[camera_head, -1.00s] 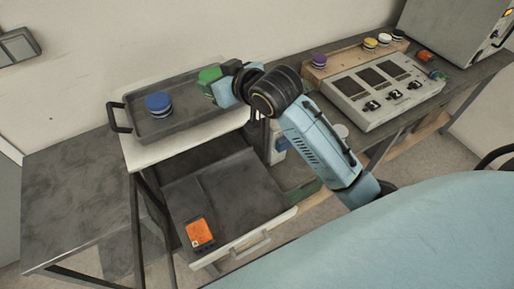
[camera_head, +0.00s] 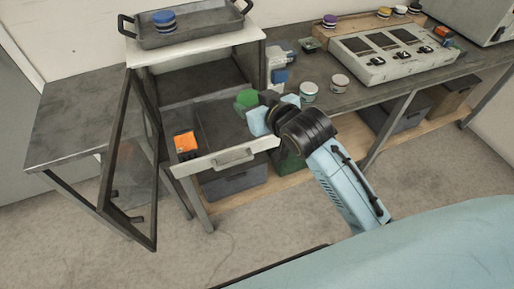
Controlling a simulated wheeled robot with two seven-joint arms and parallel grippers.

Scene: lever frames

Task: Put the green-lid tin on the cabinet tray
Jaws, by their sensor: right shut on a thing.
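The green-lid tin (camera_head: 246,99) is held in my right gripper (camera_head: 258,112), which is shut on it. Only its green top shows well; the fingers hide much of the rest. In the picture the tin appears at the back right edge of the open drawer, below the tray; I cannot tell its height over the drawer. The dark cabinet tray (camera_head: 205,38) lies on top of the white cabinet (camera_head: 187,53), at the upper left. A blue-lid tin (camera_head: 163,20) stands on the tray's left part. The tray's right part is bare. My left gripper is not in view.
The open drawer (camera_head: 225,158) holds an orange device (camera_head: 186,143). A glass door (camera_head: 133,165) stands open at the left. Two tins, one white-lidded (camera_head: 309,90) and one pinkish (camera_head: 340,83), stand on the bench. A control panel (camera_head: 383,53) is farther right.

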